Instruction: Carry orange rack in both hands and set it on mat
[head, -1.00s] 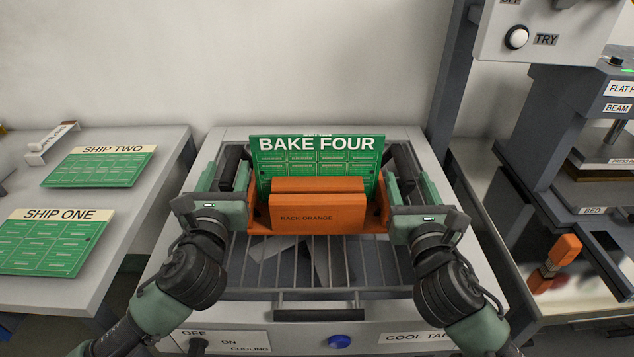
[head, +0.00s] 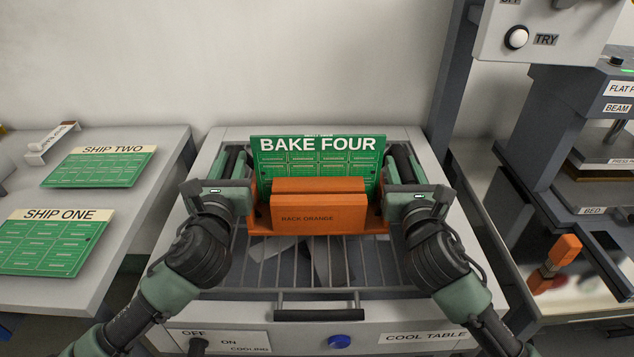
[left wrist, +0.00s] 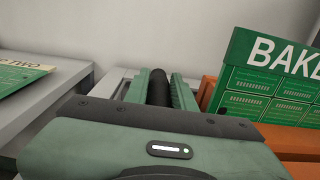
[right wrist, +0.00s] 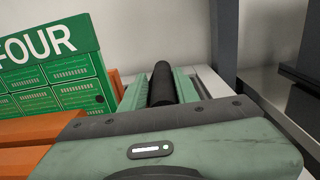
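The orange rack (head: 318,207), labelled "RACK ORANGE", stands upright on the cool table's grille. A green board marked "BAKE FOUR" (head: 316,160) stands in it. My left gripper (head: 233,160) is shut on the rack's left black handle, which shows between its fingers in the left wrist view (left wrist: 159,86). My right gripper (head: 404,160) is shut on the right black handle, which shows between its fingers in the right wrist view (right wrist: 161,84). I cannot make out a mat in any view.
The cool table (head: 470,262) has a front bar and a blue button (head: 339,342). A side table at left (head: 140,222) holds boards "SHIP ONE" (head: 48,245) and "SHIP TWO" (head: 98,168). A grey post (head: 455,75) and a press (head: 560,130) stand at right.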

